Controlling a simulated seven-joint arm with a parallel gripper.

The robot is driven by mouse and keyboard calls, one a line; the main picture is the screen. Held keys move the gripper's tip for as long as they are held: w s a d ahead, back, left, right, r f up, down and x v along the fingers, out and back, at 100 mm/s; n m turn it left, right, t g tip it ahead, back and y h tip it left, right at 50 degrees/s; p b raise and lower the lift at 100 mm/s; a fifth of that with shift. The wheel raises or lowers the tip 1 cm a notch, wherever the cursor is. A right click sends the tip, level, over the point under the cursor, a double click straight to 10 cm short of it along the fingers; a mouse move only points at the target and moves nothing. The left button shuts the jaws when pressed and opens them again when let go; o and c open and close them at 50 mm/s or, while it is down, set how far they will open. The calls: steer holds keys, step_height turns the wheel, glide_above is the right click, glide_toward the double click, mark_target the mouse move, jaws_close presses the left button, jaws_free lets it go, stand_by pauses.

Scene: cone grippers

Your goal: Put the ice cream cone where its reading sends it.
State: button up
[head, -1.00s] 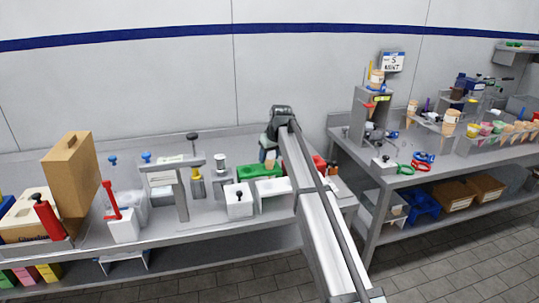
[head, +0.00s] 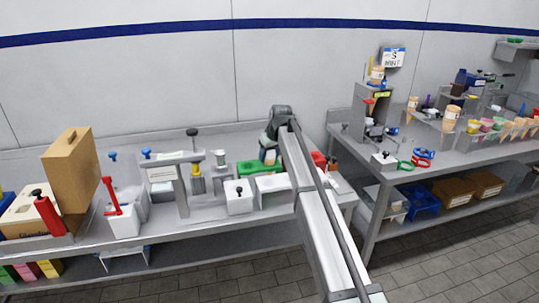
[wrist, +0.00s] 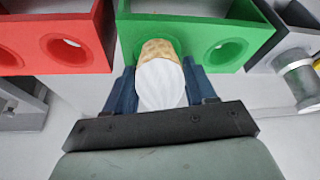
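The ice cream cone (wrist: 160,85) lies between the two blue fingers of my gripper (wrist: 160,92) in the wrist view, white scoop toward the palm and waffle part away from it. The fingers press close on both sides. Its waffle end is at the left part of the green holder (wrist: 193,35), where it hides any hole behind it; the holder's right hole looks empty. I cannot tell whether the tip is inside. A red holder (wrist: 60,38) stands to the left. In the head view my gripper (head: 268,155) is low beside the green holder (head: 248,168).
A grey fixture (wrist: 300,72) stands right of the green holder. In the head view a white box with a black knob (head: 239,197) stands in front, and a tall brown box (head: 72,172) at left. A wall sign (head: 393,59) has small, unclear text. Another bench (head: 450,155) stands at right.

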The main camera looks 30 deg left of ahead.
steer(key=o, duration=0.5)
steer(key=shift+c, duration=0.2)
steer(key=shift+r, duration=0.1)
steer(key=v, duration=1.3)
steer(key=shift+r, duration=0.25)
steer(key=shift+s+d, duration=0.1)
steer(key=shift+d, duration=0.05)
